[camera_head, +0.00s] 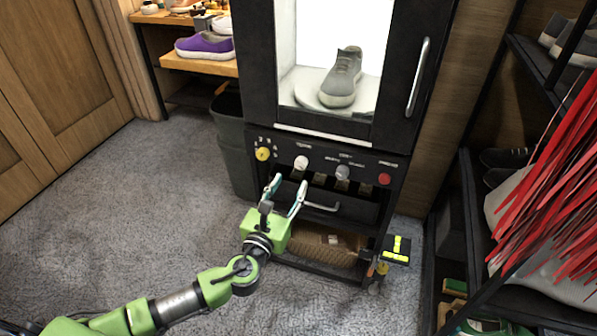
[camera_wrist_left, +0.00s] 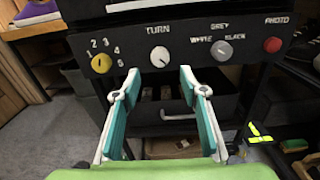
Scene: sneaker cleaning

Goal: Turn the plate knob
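The control panel (camera_head: 322,168) of the black cabinet carries a white knob (camera_head: 301,162), labelled TURN in the left wrist view (camera_wrist_left: 159,56). A grey sneaker (camera_head: 342,78) stands on a round white plate (camera_head: 312,97) inside the lit cabinet above. My left gripper (camera_head: 287,186) is in front of the panel, below the white knob. Its two teal-and-white fingers are spread with nothing between them. In the left wrist view, the knob appears between and just beyond the fingertips (camera_wrist_left: 159,84), apart from them. My right gripper is not in view.
A yellow knob (camera_head: 263,153) is left of the white knob; a grey knob (camera_head: 342,172) and a red button (camera_head: 384,178) are right. A drawer handle (camera_head: 322,206) sits below the panel. Carpet (camera_head: 130,220) is clear at left; a dark shelf (camera_head: 470,230) stands at right.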

